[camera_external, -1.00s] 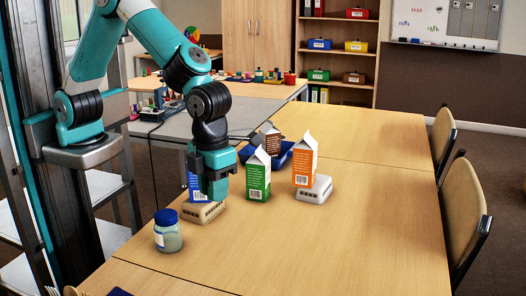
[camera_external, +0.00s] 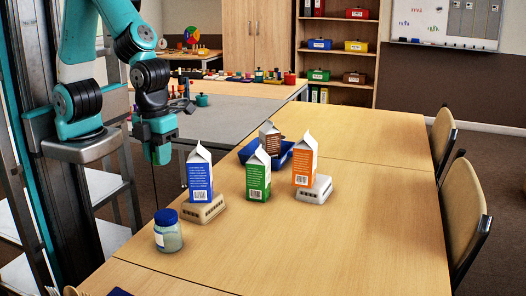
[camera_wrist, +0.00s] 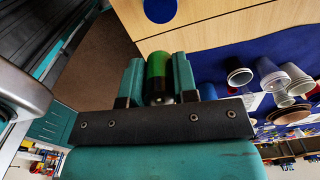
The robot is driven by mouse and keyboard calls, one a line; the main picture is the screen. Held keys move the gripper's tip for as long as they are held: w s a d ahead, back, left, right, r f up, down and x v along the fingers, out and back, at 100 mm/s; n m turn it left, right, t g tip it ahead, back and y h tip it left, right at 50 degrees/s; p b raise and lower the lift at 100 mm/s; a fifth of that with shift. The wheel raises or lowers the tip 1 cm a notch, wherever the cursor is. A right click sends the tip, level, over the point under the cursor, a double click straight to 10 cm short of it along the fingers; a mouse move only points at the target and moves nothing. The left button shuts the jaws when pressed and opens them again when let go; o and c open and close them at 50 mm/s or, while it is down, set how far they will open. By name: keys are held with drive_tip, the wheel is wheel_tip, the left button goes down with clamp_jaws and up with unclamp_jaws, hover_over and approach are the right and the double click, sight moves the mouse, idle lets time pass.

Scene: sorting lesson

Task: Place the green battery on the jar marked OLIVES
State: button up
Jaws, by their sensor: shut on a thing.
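My gripper (camera_external: 160,157) hangs in the air in the external view, left of the blue carton and beyond the jar with the blue lid. In the wrist view my gripper (camera_wrist: 157,80) is shut on the green battery (camera_wrist: 157,66), which shows between the two fingers with a dark band and a metal end. The jar (camera_external: 168,238) stands upright on the near left of the table. Its white label is turned partly away, and I cannot read it. A blue disc at the top of the wrist view looks like the jar's lid (camera_wrist: 160,9).
A blue carton (camera_external: 200,183) and an orange carton (camera_external: 304,162) stand on pale blocks. The table's right part is clear.

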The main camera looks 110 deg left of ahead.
sight(165, 214)
wheel_tip(165, 214, down, 13)
drive_tip(key=shift+f+b, duration=0.1)
drive_tip(key=shift+b, duration=0.55)
drive_tip(key=o, duration=0.9)
drive_tip(key=shift+f, duration=0.1)
wheel_tip(165, 214, up, 12)
drive_tip(key=shift+f+p, duration=0.1)
drive_tip(key=shift+p, duration=0.45)
drive_tip(key=shift+a+r, duration=0.15)
drive_tip(key=shift+r, duration=0.15)
drive_tip(key=s+a+r+n+y, duration=0.1)
drive_tip(key=s+a+r+n, duration=0.3)
drive_tip(key=n, duration=0.5)
drive_tip(key=s+a+r+n+y, duration=0.1)
drive_tip(key=s+a+r+n, duration=0.3)
drive_tip(key=a+n, duration=0.5)
drive_tip(key=s+a+r+n+y, duration=0.2)
drive_tip(key=a+n, duration=0.4)
drive_tip(key=n, duration=0.3)
drive_tip(key=shift+s+a+r, duration=0.2)
drive_tip(key=shift+s+r, duration=0.7)
drive_tip(key=shift+s, duration=0.1)
